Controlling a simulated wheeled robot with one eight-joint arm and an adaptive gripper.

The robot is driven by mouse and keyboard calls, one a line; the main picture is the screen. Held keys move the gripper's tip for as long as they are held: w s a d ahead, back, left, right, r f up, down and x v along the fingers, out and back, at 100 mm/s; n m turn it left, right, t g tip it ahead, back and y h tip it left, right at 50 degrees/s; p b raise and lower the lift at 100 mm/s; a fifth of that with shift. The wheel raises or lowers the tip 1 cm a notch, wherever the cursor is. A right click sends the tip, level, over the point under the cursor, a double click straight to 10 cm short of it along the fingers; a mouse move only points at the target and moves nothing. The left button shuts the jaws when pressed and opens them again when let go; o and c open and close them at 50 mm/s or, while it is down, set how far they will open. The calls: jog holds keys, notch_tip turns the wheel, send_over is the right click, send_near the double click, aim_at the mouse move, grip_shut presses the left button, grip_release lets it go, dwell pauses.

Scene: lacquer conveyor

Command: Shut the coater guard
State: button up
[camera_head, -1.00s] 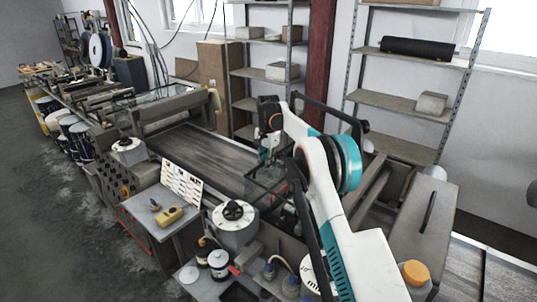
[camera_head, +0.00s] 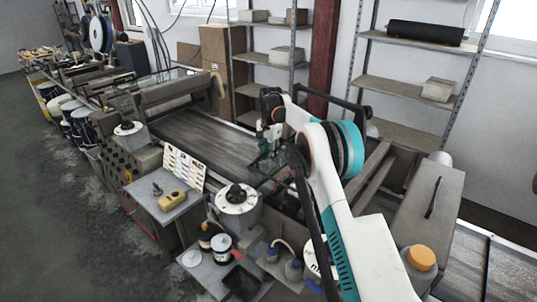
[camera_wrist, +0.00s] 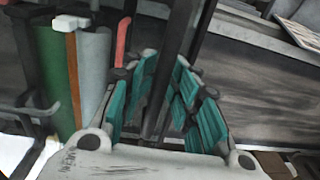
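A dark tubular frame that looks like the coater guard (camera_head: 336,103) stands raised over the conveyor, behind my white and teal arm. A dark bar (camera_head: 310,210), probably its near side, runs down along my arm. My gripper (camera_head: 266,160) is left of the frame, low over the coater, and is small and partly hidden. In the wrist view my gripper (camera_wrist: 164,58) has teal fingers narrowing toward their tips. A dark bar (camera_wrist: 186,25) passes through the gap between them. Whether the fingers press on it cannot be told.
The dark conveyor belt (camera_head: 205,135) runs to the upper left. Metal shelves (camera_head: 400,88) stand behind.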

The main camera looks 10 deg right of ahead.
dwell(0.3)
notch_tip(320, 180, up, 12)
jog(key=shift+s+d, duration=0.15)
jog(key=shift+s, duration=0.05)
dwell(0.3)
jog(key=s+a+r+n+t+b, duration=0.1)
jog(key=s+r+n+t+b, duration=0.25)
jog(key=s, duration=0.85)
jog(key=s+r+n+b, duration=0.2)
jog(key=s+r+b, duration=0.3)
jog(key=s, duration=0.7)
jog(key=s+f+n+t+b, duration=0.1)
jog(key=s+f+b, duration=0.3)
jog(key=s+f, duration=0.6)
jog(key=s+f+n+t+b, duration=0.2)
jog(key=s+f+n+b, duration=0.2)
jog(key=s+f, duration=0.7)
jog(key=s, duration=0.7)
jog(key=shift+s+a+b, duration=0.15)
jog(key=shift+a+b, duration=0.1)
jog(key=shift+b, duration=0.15)
